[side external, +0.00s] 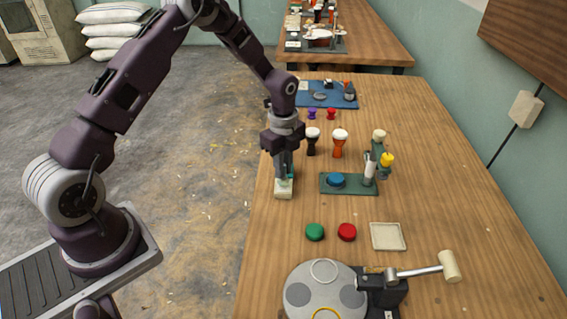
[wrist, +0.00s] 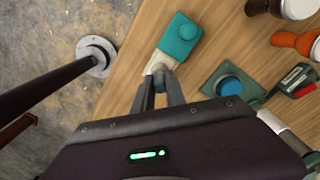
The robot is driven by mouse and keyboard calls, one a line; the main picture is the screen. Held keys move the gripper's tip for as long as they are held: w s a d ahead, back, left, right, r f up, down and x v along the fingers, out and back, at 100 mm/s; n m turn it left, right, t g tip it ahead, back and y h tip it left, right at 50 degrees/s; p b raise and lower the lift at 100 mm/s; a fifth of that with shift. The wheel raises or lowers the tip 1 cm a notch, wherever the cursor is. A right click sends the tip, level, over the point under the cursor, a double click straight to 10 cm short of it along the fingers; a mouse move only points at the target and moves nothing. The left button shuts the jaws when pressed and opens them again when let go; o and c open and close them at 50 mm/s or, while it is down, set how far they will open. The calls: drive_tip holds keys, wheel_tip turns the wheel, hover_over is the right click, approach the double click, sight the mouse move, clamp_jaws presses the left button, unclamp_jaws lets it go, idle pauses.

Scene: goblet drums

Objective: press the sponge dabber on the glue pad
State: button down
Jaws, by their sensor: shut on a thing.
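My gripper (side external: 284,177) points straight down at the left edge of the wooden table.
Right of my gripper is a green base (side external: 328,188) with a blue round piece (side external: 336,180) and a white bottle (side external: 369,174). Two goblet drums (side external: 338,148) stand behind it. Green (side external: 315,232) and red (side external: 347,232) discs lie in front.

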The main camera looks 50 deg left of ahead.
drive_tip(key=shift+f, duration=0.55)
idle(1.6)
drive_tip(key=shift+r, duration=3.55)
drive_tip(key=s+d+r+n, duration=0.1)
drive_tip(key=s+n, duration=0.3)
drive_tip(key=n, duration=0.5)
drive_tip(key=s+d+r+n, duration=0.2)
drive_tip(key=s+n, duration=0.3)
drive_tip(key=n, duration=0.4)
drive_tip(key=shift+s+r, duration=0.2)
drive_tip(key=shift+r, duration=0.7)
